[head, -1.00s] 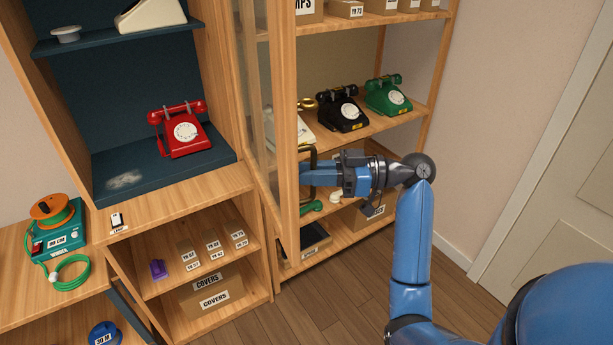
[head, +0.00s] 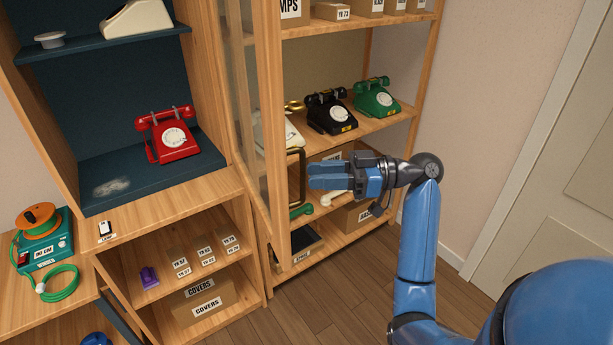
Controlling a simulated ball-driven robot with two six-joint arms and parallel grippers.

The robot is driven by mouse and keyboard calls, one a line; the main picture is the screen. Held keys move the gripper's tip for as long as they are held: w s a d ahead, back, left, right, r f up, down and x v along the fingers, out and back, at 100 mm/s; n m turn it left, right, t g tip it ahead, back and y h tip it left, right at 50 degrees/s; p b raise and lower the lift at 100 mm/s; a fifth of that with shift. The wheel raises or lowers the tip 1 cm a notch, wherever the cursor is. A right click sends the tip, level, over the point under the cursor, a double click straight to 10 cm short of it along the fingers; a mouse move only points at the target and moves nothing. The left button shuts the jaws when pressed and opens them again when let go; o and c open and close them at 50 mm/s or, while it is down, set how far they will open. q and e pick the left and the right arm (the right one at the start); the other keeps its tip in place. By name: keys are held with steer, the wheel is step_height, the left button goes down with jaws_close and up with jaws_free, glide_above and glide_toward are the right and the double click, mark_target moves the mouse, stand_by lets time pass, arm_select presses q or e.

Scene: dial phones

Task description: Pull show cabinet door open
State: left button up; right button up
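The glass-paned wooden cabinet door (head: 271,130) stands swung out toward me, seen nearly edge-on, between the dark-blue-lined compartment and the tall shelf. Its dark bar handle (head: 291,180) is on the near stile. My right gripper (head: 312,178) is just right of the handle, with its fingers pointing left toward it. The handle shows uncovered, and the fingertips look apart from it. I cannot tell the gap between the fingers from this angle. My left gripper is not in view.
The tall shelf (head: 345,232) behind the gripper holds a black phone (head: 330,112), a green phone (head: 377,98) and boxes. A red phone (head: 168,136) sits in the blue compartment (head: 150,180) at left. Bare floor (head: 330,305) lies in front of the shelf.

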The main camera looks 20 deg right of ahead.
steer(key=v, duration=0.7)
stand_by(0.5)
